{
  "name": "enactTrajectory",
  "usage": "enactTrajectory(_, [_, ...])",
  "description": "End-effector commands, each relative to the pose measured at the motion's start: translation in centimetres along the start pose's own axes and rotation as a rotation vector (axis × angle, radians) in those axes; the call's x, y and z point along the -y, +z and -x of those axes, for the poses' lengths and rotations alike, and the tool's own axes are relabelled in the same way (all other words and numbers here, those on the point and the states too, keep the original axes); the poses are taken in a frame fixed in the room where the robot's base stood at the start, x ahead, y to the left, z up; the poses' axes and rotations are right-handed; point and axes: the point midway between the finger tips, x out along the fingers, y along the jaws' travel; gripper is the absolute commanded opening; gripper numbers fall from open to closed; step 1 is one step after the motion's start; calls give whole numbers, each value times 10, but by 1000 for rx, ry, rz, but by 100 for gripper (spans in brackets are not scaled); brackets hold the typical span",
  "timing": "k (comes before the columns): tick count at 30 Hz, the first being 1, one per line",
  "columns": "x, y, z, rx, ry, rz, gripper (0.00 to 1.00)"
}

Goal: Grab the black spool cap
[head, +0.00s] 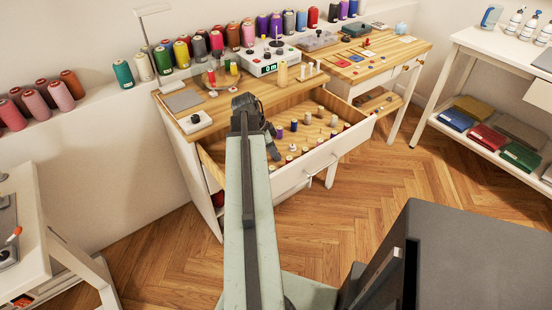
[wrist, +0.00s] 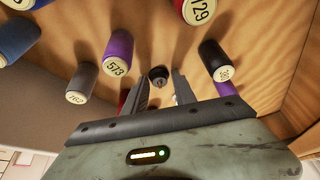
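A small round black piece with a hole in its middle, which looks like the black spool cap (wrist: 158,74), stands on the wooden drawer floor in the wrist view. My gripper (wrist: 161,84) is open, with one finger on each side of the line to the cap. The cap shows between the fingertips, and I see no contact. In the head view my gripper (head: 272,148) reaches down into the open drawer (head: 232,142), and the cap cannot be made out there.
Numbered spools stand close by in the drawer: purple (wrist: 118,52), grey (wrist: 82,82), black (wrist: 214,60) and a dark red one (wrist: 195,10). The drawer's front wall (head: 322,155) and side walls bound the space. The table top (head: 205,105) is crowded.

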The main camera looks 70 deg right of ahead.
Motion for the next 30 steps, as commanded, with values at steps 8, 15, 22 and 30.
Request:
enactTrajectory(8, [0, 0, 0, 0, 0, 0, 0])
enactTrajectory(15, [0, 0, 0, 0, 0, 1, 0])
enactTrajectory(22, [0, -6, 16, 0, -1, 1, 0])
enactTrajectory(30, [0, -27, 67, 0, -1, 1, 0])
